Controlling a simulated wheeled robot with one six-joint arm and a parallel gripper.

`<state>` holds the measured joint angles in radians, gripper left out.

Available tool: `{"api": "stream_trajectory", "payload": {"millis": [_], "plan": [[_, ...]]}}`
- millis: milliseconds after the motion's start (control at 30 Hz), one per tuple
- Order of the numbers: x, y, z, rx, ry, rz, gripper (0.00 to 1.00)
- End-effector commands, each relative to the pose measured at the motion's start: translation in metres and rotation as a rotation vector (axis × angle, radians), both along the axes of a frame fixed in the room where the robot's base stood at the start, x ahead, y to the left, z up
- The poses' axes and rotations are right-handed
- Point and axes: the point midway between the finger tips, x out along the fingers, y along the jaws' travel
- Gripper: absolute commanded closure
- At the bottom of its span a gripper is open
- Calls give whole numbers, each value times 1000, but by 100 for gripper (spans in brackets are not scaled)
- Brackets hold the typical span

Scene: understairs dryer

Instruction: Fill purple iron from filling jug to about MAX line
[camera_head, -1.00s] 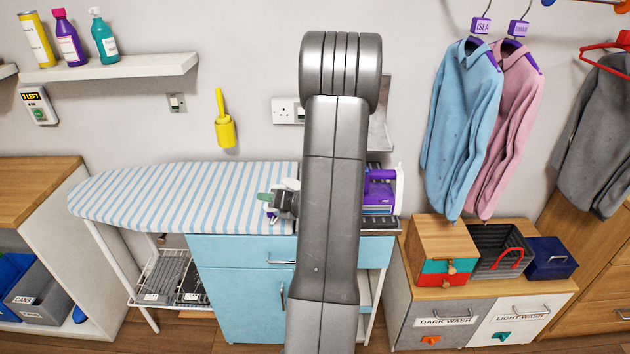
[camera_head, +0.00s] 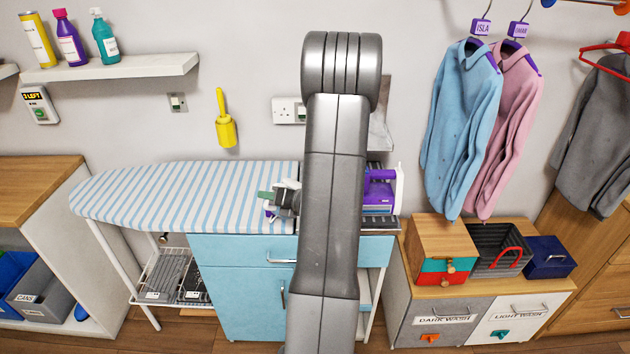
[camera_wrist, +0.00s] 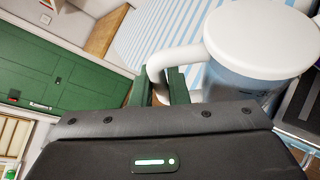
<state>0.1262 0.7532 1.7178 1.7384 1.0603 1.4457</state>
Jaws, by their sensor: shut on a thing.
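The purple iron (camera_head: 379,192) stands on a dark rest at the right end of the ironing board, partly hidden behind my arm in the head view. My gripper (camera_wrist: 166,88) is shut on the white handle of the filling jug (camera_wrist: 258,45), with green fingers on either side of it. The jug has a white top and a bluish see-through body. Its water level cannot be read. In the head view my gripper (camera_head: 268,198) shows just left of my arm over the board, and most of the jug is hidden. The iron's MAX line cannot be made out.
The striped ironing board (camera_head: 180,195) is clear on its left part. Blue cabinet doors (camera_head: 240,290) stand below it. A wooden box (camera_head: 440,245) and a dark basket (camera_head: 497,252) sit to the right, under hanging shirts (camera_head: 462,125). A yellow brush (camera_head: 226,125) hangs on the wall.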

Motion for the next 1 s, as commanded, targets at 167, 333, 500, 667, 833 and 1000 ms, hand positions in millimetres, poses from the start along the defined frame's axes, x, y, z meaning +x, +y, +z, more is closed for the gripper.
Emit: {"api": "stream_trajectory", "payload": {"millis": [167,333,500,667,833,1000], "plan": [[0,-1,1,3,4,-1,100],[1,-2,8,15,15,0,100],[1,-4,15,31,30,0,100],[1,-5,14,37,36,1,100],[1,-5,14,37,36,-1,100],[1,-5,14,37,36,-1,100]]}}
